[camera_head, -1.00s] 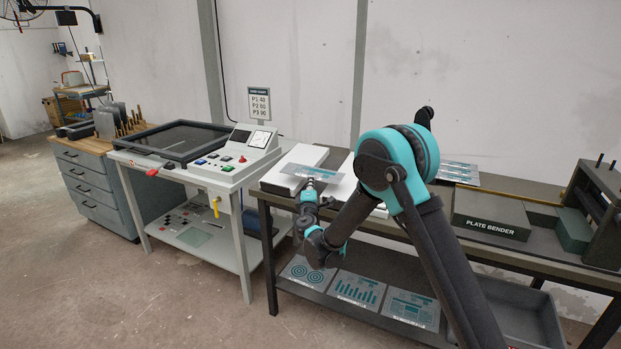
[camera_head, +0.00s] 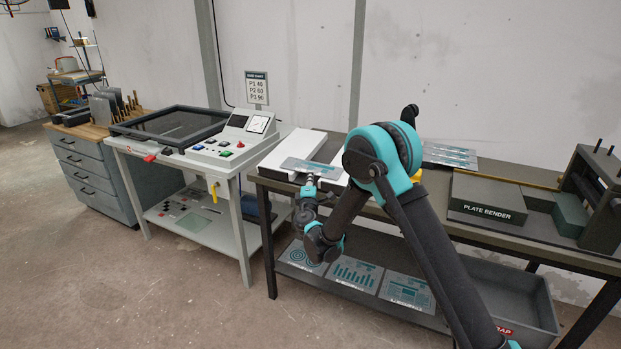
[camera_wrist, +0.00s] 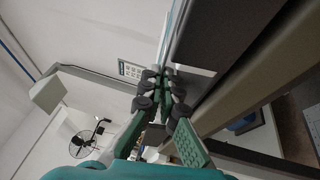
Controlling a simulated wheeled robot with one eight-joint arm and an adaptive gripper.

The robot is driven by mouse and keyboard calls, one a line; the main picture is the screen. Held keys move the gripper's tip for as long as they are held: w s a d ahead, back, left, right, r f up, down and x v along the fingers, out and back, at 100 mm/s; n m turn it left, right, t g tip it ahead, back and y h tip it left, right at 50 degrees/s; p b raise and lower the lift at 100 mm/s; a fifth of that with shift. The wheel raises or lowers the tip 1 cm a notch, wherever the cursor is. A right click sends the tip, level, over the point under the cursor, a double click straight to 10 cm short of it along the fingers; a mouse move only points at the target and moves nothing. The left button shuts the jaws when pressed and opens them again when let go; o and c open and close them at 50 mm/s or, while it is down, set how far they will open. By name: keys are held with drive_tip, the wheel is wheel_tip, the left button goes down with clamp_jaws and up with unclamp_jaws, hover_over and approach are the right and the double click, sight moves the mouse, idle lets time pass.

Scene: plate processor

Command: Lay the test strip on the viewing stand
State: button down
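A thin grey plate with teal print, which I take to be the test strip (camera_head: 312,167), is level at the left end of the long bench. My gripper (camera_head: 310,182) is shut on its near edge; the wrist view shows the fingertips (camera_wrist: 163,86) pinched together at a thin edge. The plate is over or on low white blocks (camera_head: 294,145), possibly the viewing stand; I cannot tell whether it touches them. My arm hides part of the right white block.
A grey machine with a dark framed top (camera_head: 172,127) and control panel stands left of the bench (camera_head: 408,213). Several printed plates (camera_head: 355,272) lie on the lower shelf. The plate bender (camera_head: 487,201) is at right. Floor in front is clear.

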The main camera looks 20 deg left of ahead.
drive_tip(key=shift+f, duration=0.2)
idle(0.6)
drive_tip(key=c, duration=1.6)
unclamp_jaws()
drive_tip(key=shift+c, duration=0.2)
